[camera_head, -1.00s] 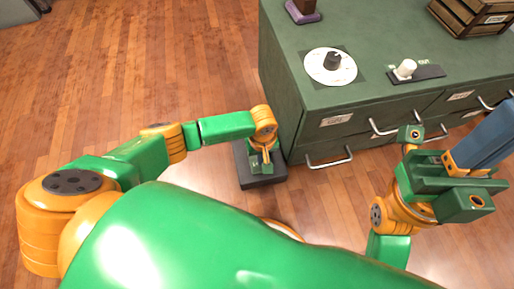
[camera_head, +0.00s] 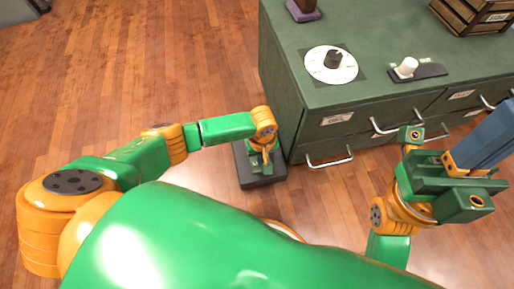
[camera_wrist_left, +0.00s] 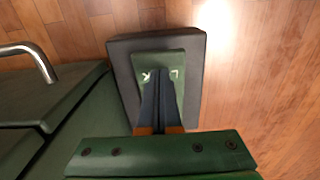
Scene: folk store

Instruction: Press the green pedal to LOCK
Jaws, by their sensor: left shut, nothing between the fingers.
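The green pedal (camera_wrist_left: 147,62) sits on a dark base (camera_wrist_left: 120,62) on the floor. In the head view the base (camera_head: 262,182) stands beside the left end of the green cabinet. My left gripper (camera_wrist_left: 162,72) is shut and empty. Its fingertips are over the pedal's face and appear to touch it, though contact is not certain. The fingers cover part of the white lettering, so the word cannot be read. In the head view my left gripper (camera_head: 264,156) points down at the pedal. My right gripper (camera_head: 482,142) is at the right edge, away from the pedal; its fingertips are cut off.
The green cabinet (camera_head: 290,110) has drawers with metal handles (camera_head: 329,162) sticking out close to the pedal's right. On top are a white dial (camera_head: 318,72), a switch with a white knob (camera_head: 407,66) and a wooden crate (camera_head: 470,18). The floor on the left is clear.

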